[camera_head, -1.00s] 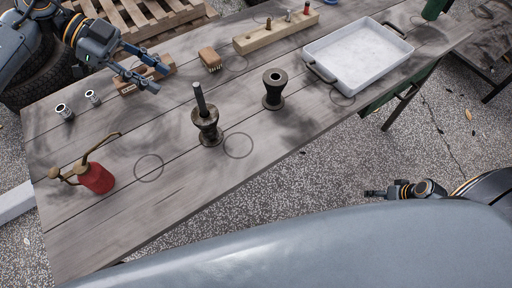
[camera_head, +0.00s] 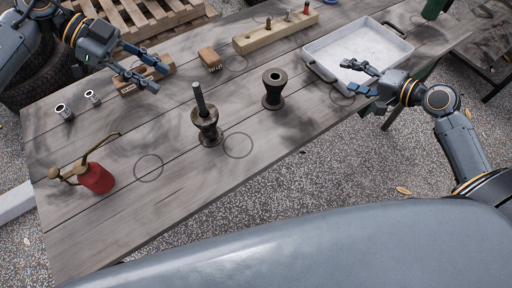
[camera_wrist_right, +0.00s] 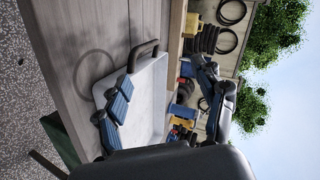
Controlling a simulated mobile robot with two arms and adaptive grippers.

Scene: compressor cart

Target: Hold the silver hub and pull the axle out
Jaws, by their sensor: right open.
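A dark, worn metal hub (camera_head: 207,131) stands upright on the wooden table, with a dark axle (camera_head: 199,98) standing up out of its top. A second spool-shaped metal hub (camera_head: 273,92) stands upright to its right with an open hole and no axle in it. Neither looks clearly silver. My left gripper (camera_head: 157,77) is open and empty above the table's back left, beyond the axle and apart from it. My right gripper (camera_head: 351,77) is open and empty near the white tray's front edge; it also shows in the right wrist view (camera_wrist_right: 113,102).
A white tray (camera_head: 312,66) sits at the right, and a wooden block with pegs (camera_head: 262,39) behind. A brush (camera_head: 210,59), two small silver fittings (camera_head: 64,111) and a red oil can (camera_head: 97,178) stand around. The table is clear in front of the hubs.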

